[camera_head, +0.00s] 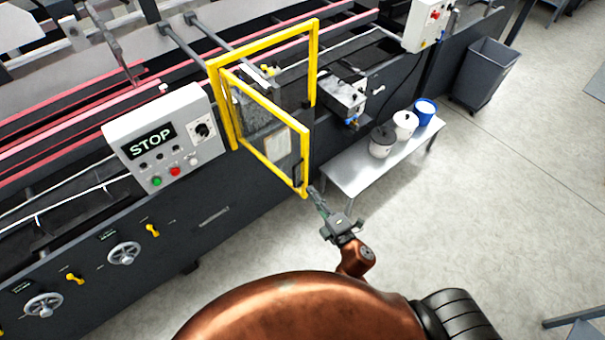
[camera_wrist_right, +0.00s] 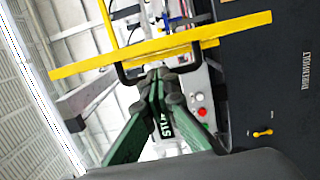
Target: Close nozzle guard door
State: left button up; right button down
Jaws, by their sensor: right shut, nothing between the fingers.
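The nozzle guard door (camera_head: 262,127) is a yellow frame with a clear panel. It stands swung out from the yellow fixed frame (camera_head: 313,62), hinged on its left side. Its free edge points toward me, with a dark handle (camera_head: 298,173) near the lower corner. In the right wrist view, the door's yellow edge (camera_wrist_right: 104,62) crosses the picture with the black handle (camera_wrist_right: 128,77) below. My right gripper (camera_head: 315,191) is shut and empty, its tips close beside the free edge and handle. They overlap the handle in the wrist view; I cannot tell whether they touch it. My left gripper is not in view.
A grey control box (camera_head: 167,138) with a STOP display stands left of the door. A low metal bench (camera_head: 345,180) with several pots is to the right, near my right gripper. A dark bin (camera_head: 484,75) stands further back. Open floor (camera_head: 480,220) lies at right.

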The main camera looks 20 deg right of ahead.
aim_at(298, 173)
jog(key=w, duration=0.2)
jog(key=w+a+p, duration=0.1)
jog(key=w, duration=0.5)
jog(key=shift+a+p, duration=0.3)
jog(key=shift+p, duration=0.05)
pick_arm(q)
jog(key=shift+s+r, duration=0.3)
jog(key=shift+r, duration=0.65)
pick_arm(e)
jog(key=shift+w+a, duration=0.1)
jog(key=shift+w, duration=0.7)
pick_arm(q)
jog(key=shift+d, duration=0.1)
